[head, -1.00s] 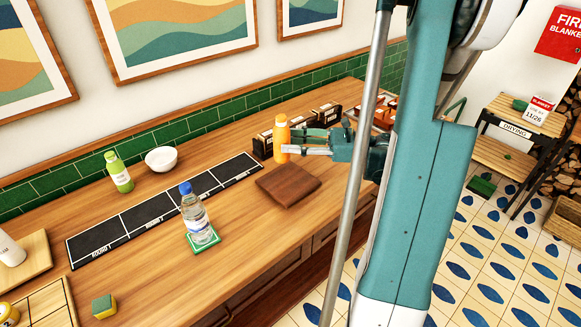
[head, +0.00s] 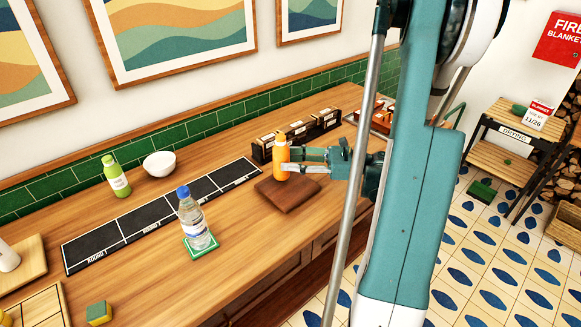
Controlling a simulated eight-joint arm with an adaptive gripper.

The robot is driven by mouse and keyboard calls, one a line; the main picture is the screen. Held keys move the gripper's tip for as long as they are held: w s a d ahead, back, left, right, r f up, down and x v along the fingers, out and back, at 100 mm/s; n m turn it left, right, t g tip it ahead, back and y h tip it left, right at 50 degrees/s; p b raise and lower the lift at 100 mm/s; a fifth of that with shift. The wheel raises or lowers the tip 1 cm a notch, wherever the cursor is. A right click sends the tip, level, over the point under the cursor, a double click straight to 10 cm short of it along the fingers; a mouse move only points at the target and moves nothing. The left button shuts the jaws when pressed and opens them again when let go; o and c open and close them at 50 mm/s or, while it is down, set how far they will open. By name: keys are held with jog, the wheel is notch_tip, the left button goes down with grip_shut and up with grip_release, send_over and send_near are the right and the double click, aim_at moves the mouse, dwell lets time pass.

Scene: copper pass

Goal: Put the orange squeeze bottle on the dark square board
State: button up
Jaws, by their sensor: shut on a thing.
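The orange squeeze bottle (head: 281,157) is upright in the head view, in the jaws of my gripper (head: 284,160). My gripper is shut on the bottle and reaches it from the right. The dark square board (head: 288,194) lies on the wooden counter directly below. The bottle's bottom appears over the back part of the board. I cannot tell whether it touches the board or hangs slightly above it.
A black box rack (head: 312,132) stands behind the board. A water bottle (head: 193,218) on a green coaster, a black marked strip (head: 150,215), a green bottle (head: 115,177) and a white bowl (head: 160,164) are to the left.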

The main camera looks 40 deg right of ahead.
jog(key=shift+f, duration=1.05)
jog(key=shift+f+b, duration=0.15)
jog(key=shift+b, duration=0.2)
jog(key=o, duration=1.1)
jog(key=shift+r, duration=0.2)
jog(key=shift+p+v, duration=1.3)
jog(key=shift+v, duration=4.65)
